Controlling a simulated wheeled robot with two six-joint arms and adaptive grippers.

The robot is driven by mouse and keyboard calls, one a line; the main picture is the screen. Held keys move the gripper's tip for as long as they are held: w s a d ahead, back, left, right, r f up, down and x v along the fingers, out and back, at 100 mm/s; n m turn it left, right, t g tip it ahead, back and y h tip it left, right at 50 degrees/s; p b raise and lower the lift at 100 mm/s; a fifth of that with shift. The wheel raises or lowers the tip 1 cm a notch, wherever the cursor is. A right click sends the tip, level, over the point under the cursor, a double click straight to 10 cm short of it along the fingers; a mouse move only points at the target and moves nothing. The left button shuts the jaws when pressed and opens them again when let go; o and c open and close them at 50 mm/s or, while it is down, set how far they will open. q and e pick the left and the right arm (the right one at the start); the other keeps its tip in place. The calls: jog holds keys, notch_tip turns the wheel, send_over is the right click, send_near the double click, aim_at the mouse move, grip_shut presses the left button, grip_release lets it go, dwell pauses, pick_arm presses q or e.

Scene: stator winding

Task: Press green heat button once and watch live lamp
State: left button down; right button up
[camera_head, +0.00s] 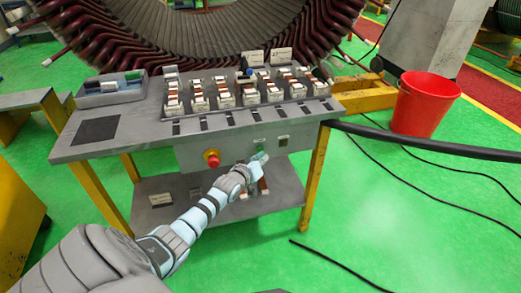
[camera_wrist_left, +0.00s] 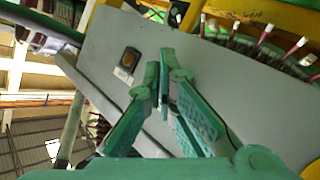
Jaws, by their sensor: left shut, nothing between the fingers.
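My left gripper (camera_head: 262,156) is shut and empty, with its fingertips at the front panel (camera_head: 228,152) of the grey bench. It also shows in the left wrist view (camera_wrist_left: 163,82), its green fingers together against or just off the panel. I cannot tell if they touch it. The green heat button is not clearly visible; the fingertips cover that part of the panel. A small square lamp (camera_head: 283,141) sits right of the fingertips. In the left wrist view the lamp (camera_wrist_left: 131,59) has a dim amber face in a dark frame, without a clear glow. My right gripper is out of view.
A red knob (camera_head: 211,158) sits on the panel left of my gripper. Rows of small coil parts (camera_head: 222,94) stand on the bench top. A red bucket (camera_head: 424,104) and a thick black cable (camera_head: 430,148) are at the right. The stator (camera_head: 200,30) is behind.

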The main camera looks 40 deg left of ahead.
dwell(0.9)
pick_arm(q)
jog(key=shift+w+a+b, duration=0.25)
jog(key=shift+a+b, duration=0.1)
jog(key=shift+b, duration=0.3)
jog(key=shift+w+a+b, duration=0.2)
jog(key=shift+a+b, duration=0.1)
jog(key=shift+b, duration=0.25)
dwell(0.4)
jog(key=shift+r, duration=0.1)
dwell(0.5)
jog(key=s+d+p, duration=0.1)
jog(key=p, duration=0.1)
jog(key=shift+d+p, duration=0.15)
jog(key=shift+p, duration=0.2)
